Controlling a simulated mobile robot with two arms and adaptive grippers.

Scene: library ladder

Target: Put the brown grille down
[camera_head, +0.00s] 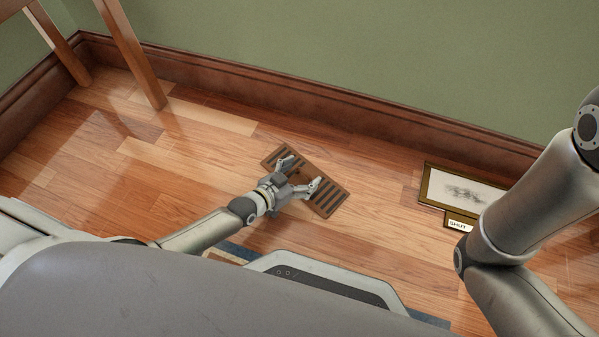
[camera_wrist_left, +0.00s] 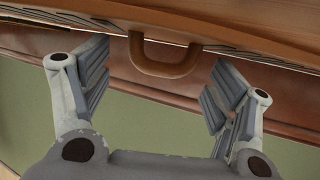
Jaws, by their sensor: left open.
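The brown grille (camera_head: 332,198) is a slotted rectangular plate. It looks flat at floor level, a little way out from the wall. In the left wrist view the grille (camera_wrist_left: 225,22) fills the top edge, with a brown loop handle (camera_wrist_left: 165,68) on its face. My left gripper (camera_head: 300,174) is over the middle of the grille and hides part of it. In the left wrist view the gripper (camera_wrist_left: 160,80) is open, with a finger on each side of the handle and a gap to both. My right gripper is out of view.
A framed picture (camera_head: 462,190) with a small "SHUT" label (camera_head: 459,225) is at the right by the baseboard (camera_head: 300,95). Wooden legs (camera_head: 135,55) stand at the upper left. The wooden floor (camera_head: 150,165) left of the grille is clear. My right arm covers the right side.

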